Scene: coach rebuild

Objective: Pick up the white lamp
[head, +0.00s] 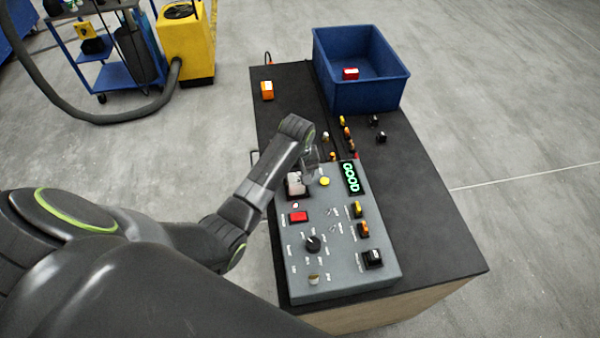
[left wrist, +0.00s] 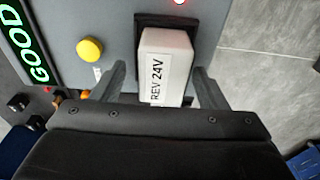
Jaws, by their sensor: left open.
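The white lamp (left wrist: 165,60) is a white block labelled "REV 24V". In the left wrist view it stands at a dark socket frame on the grey panel, between my left fingers. In the head view the white lamp (head: 295,184) sits at the upper left of the control panel (head: 335,275), partly behind my gripper. My left gripper (head: 309,160) is open, and in the left wrist view its fingers (left wrist: 160,74) are on either side of the lamp, with small gaps showing. My right gripper is in neither view.
A yellow button (head: 324,181) and a green "GOOD" display (head: 351,178) are close right of the lamp. A red lamp (head: 298,217) is below it. A blue bin (head: 365,95) holds a red block (head: 350,73). An orange block (head: 267,90) and several small parts lie on the dark tabletop.

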